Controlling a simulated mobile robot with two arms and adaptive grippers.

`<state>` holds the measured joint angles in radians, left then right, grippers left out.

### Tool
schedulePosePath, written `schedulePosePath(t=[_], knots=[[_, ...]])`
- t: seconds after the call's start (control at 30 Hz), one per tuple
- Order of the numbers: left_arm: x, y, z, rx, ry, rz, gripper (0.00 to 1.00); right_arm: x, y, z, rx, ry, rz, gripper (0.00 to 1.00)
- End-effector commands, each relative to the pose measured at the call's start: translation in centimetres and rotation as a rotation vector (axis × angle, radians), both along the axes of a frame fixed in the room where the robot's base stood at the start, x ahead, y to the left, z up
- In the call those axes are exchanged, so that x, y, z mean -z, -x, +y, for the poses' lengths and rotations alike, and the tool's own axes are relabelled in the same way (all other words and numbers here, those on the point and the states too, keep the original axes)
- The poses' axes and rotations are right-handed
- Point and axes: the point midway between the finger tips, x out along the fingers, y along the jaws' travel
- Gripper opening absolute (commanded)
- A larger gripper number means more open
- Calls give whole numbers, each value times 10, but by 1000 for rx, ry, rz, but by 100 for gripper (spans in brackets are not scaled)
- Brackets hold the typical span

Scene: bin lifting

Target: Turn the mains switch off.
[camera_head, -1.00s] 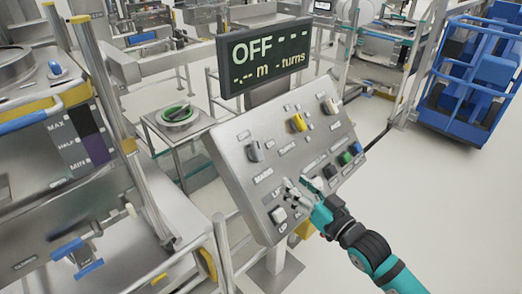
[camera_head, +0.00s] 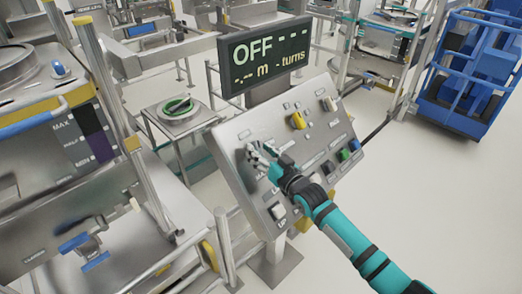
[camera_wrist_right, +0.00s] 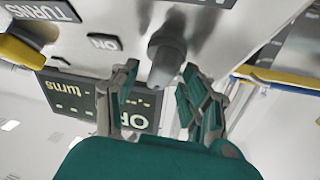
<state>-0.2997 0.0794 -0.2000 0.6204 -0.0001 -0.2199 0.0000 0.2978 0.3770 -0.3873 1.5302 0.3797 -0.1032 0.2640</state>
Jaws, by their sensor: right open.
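The mains switch is a grey rotary knob on the slanted metal control panel (camera_head: 233,137), at its upper left. The display (camera_head: 265,58) above the panel reads OFF. My left gripper is not in view.
A yellow knob (camera_head: 297,121) labelled TURNS and another pale knob (camera_head: 330,104) sit further right on the panel. Green, blue and black buttons (camera_head: 344,155) are at its lower right. Metal rails and a machine stand left; a blue cart (camera_head: 470,75) stands right. The floor at right is clear.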

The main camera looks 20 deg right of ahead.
Motion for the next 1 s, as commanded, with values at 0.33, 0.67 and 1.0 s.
schedulePosePath(t=[0.33,0.67,1.0], knots=[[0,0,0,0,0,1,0,0,0,0,0,0,0,28],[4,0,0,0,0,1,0,1,-1,-2,-6,12,-6,0],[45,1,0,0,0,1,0,1,-3,-3,-141,159,-92,0]])
